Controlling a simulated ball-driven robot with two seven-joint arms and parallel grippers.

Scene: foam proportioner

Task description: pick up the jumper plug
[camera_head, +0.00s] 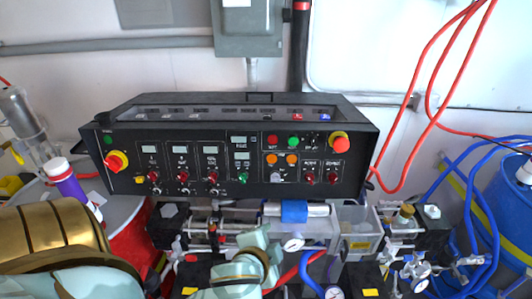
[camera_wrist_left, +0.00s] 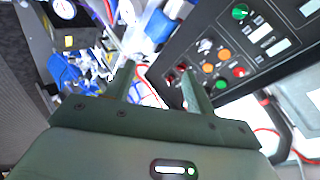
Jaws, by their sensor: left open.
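A small whitish-grey piece (camera_head: 278,176) sits on the front of the black control panel, below the orange buttons. It also shows in the left wrist view (camera_wrist_left: 205,46). It may be the jumper plug, but it is too small to be sure. My left gripper (camera_head: 268,243) is below the panel's lower edge in the head view, apart from that piece. In the left wrist view its two fingers (camera_wrist_left: 158,85) are spread with nothing between them. My right gripper is in neither view.
The black control panel (camera_head: 215,190) carries several knobs and buttons, with a large red knob at each end. Below it are pipes, gauges and a blue-banded cylinder (camera_head: 294,211). A purple bottle (camera_head: 68,185) stands at left. Red hoses and a blue drum (camera_head: 510,205) are at right.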

